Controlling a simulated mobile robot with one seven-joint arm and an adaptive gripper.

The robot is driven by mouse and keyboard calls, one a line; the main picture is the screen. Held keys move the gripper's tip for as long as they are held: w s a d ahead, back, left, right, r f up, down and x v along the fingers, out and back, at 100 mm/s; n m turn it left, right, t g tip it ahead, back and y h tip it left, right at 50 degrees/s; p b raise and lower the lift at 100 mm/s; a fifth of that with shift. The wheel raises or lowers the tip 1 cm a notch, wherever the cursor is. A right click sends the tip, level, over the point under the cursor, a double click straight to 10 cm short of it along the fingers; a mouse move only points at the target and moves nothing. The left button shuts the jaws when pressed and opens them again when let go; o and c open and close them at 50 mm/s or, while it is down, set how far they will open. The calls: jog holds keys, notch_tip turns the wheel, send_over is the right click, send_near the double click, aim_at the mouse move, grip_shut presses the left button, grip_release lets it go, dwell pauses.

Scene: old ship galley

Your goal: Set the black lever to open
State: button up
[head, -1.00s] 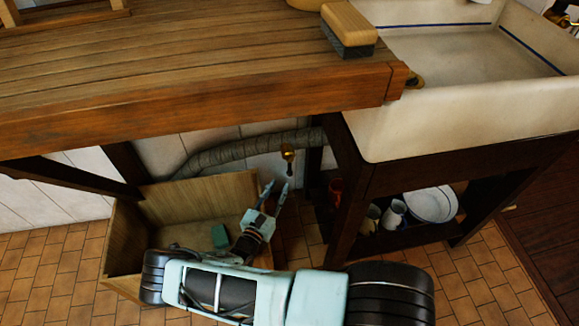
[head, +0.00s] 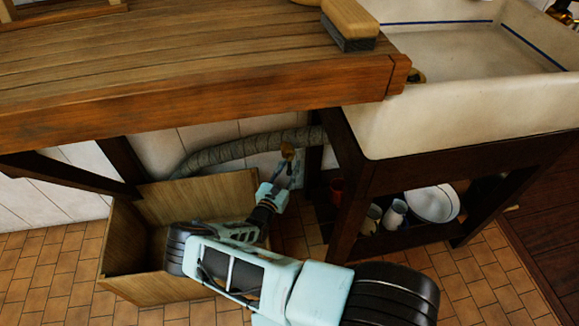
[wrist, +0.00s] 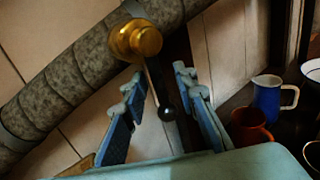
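The black lever (wrist: 160,92) hangs from a brass valve (wrist: 136,40) in the wrist view, slanting down to a round black knob. My gripper (wrist: 160,95) is open, with one blue finger on each side of the lever; I see no clear contact. In the head view the brass valve (head: 288,151) shows below the counter, with my gripper (head: 286,176) just under it. The lever is too small and covered to make out there.
A grey wrapped pipe (head: 240,150) runs behind the valve. A wooden crate (head: 120,245) stands below left. A red mug (wrist: 248,126) and blue mug (wrist: 268,98) stand to the right. The counter edge (head: 200,105) overhangs, and the sink (head: 450,120) is at right.

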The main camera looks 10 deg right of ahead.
grip_shut()
